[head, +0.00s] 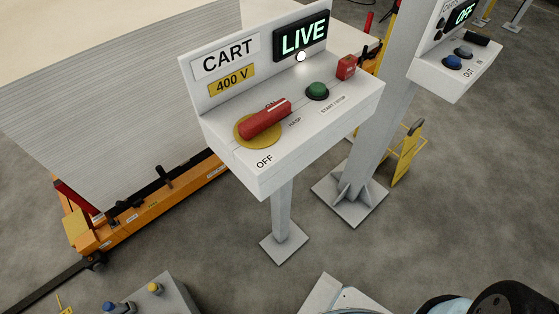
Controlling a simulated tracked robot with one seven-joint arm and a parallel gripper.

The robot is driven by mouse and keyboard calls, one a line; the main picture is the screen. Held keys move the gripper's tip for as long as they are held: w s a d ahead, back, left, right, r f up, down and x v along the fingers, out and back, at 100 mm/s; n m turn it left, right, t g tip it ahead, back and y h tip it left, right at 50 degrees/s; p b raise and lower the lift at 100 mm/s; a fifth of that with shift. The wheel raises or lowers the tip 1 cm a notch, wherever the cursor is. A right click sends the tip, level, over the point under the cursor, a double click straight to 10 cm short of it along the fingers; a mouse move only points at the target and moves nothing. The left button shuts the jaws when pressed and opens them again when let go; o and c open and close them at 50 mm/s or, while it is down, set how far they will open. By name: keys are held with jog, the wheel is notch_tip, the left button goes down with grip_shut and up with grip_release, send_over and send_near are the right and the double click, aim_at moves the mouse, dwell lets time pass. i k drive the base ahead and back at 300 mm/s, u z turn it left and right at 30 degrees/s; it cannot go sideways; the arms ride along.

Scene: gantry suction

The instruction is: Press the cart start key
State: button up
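The white cart control box (262,176) stands on a post in the middle of the head view. Its back plate reads CART and 400 V, and its display (302,36) reads LIVE in green. A round green key (317,91) sits on the sloped top, by the START/STOP label. A red block-shaped key (347,67) is just right of it. A red rotary handle (265,118) on a yellow disc is at the left, near the OFF and HASP labels. A small white lamp (301,56) glows below the display.
A second box (452,68) with blue and grey buttons and an OFF display stands at the upper right. A large sheet stack (110,95) on an orange cart (150,215) is at the left. A grey button box (158,296) is at the bottom left.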

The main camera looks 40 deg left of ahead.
aim_at(318, 89)
jog(key=z, duration=0.75)
jog(key=i, duration=0.1)
jog(key=u, duration=2.55)
jog(key=k, duration=0.75)
jog(key=u, duration=0.25)
jog(key=i, duration=0.75)
jog(key=z, duration=0.35)
